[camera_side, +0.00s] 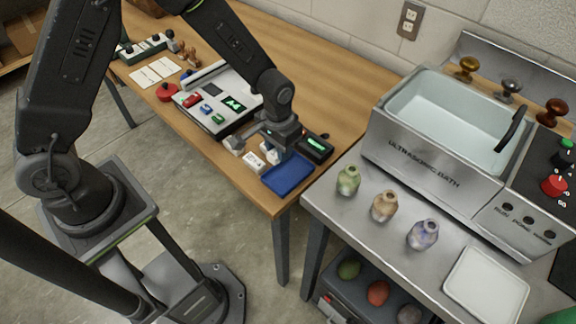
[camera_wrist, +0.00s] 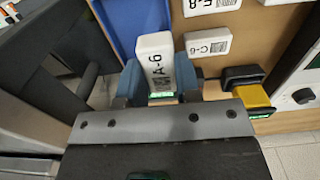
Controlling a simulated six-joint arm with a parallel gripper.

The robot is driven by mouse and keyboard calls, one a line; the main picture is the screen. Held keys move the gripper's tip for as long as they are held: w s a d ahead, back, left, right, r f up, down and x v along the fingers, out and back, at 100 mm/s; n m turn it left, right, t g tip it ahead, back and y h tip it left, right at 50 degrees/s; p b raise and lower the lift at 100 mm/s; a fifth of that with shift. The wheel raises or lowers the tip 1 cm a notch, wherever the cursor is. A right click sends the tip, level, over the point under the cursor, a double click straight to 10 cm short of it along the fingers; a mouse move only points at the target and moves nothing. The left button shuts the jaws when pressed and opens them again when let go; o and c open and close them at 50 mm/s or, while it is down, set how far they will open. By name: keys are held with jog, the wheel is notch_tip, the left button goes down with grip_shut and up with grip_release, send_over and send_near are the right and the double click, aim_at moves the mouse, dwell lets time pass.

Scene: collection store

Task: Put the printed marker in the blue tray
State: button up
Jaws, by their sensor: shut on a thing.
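A white block marker printed A-6 (camera_wrist: 156,62) stands between the fingers of my gripper (camera_wrist: 160,85) in the wrist view. My gripper is shut on it, and the fingers hide its sides. In the side view my gripper (camera_side: 270,148) is low over the wooden table, just behind and left of the blue tray (camera_side: 288,176). The blue tray (camera_wrist: 134,16) lies just beyond the held marker in the wrist view. It looks empty where it shows. I cannot tell whether the marker touches the table.
White markers printed C-6 (camera_wrist: 208,44) and E-8 (camera_wrist: 212,5) lie beside the tray. A black device with a green display (camera_side: 316,148) stands right of my gripper. A grey console (camera_side: 225,95) is at left. The steel bench (camera_side: 345,208) carries several small vases and an ultrasonic bath (camera_side: 410,150).

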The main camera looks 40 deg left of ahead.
aim_at(288, 175)
jog(key=shift+w+d+f, duration=0.15)
jog(key=shift+d+f, duration=0.3)
jog(key=shift+d, duration=0.2)
jog(key=shift+w+d+f, duration=0.1)
jog(key=shift+d+f, duration=0.3)
jog(key=shift+d, duration=0.2)
jog(key=shift+f, duration=1.95)
jog(key=o, duration=0.7)
jog(key=shift+f, duration=0.1)
